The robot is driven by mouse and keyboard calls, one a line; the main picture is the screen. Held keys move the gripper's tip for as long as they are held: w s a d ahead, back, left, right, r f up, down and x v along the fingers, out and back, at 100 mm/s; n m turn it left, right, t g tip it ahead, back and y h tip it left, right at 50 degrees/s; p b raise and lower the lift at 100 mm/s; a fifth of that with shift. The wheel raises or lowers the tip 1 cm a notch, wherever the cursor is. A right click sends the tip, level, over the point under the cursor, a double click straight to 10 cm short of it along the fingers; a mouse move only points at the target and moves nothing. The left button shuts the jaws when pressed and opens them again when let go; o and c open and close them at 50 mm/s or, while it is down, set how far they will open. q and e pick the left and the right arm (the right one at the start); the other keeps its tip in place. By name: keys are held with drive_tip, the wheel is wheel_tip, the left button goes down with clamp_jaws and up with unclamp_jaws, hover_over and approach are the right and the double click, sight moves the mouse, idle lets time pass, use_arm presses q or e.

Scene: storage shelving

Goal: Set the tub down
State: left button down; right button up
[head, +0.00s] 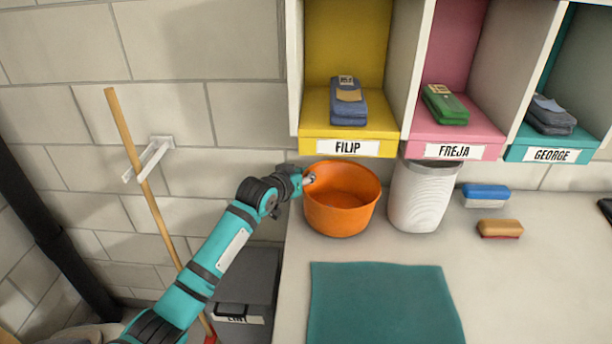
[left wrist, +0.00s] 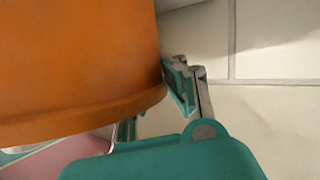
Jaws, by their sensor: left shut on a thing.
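The orange tub (head: 341,210) is upright and open at the top, at the left end of the pale counter (head: 520,270), below the FILIP cubby. My left gripper (head: 309,180) is shut on the left side of its rim. In the left wrist view the tub (left wrist: 75,60) fills the upper left, with the gripper's fingers (left wrist: 150,105) at its edge. I cannot tell whether the tub's base touches the counter. The inside that shows looks empty. My right gripper is not in view.
A white ribbed bin (head: 422,200) stands close to the tub's right. A teal mat (head: 385,305) lies flat and bare in front. A blue brush (head: 486,195) and a tan brush (head: 499,229) lie farther right. Cubbies (head: 347,135) overhang the back. A broom (head: 145,180) leans at left.

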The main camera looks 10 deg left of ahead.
use_arm(q)
drive_tip(key=shift+f, duration=0.2)
drive_tip(key=c, duration=1.5)
unclamp_jaws()
drive_tip(key=shift+c, duration=0.2)
drive_tip(key=shift+o, duration=0.3)
drive_tip(key=shift+s, duration=0.1)
drive_tip(key=v, duration=1.2)
drive_tip(key=shift+b, duration=0.35)
drive_tip(key=shift+r, duration=0.1)
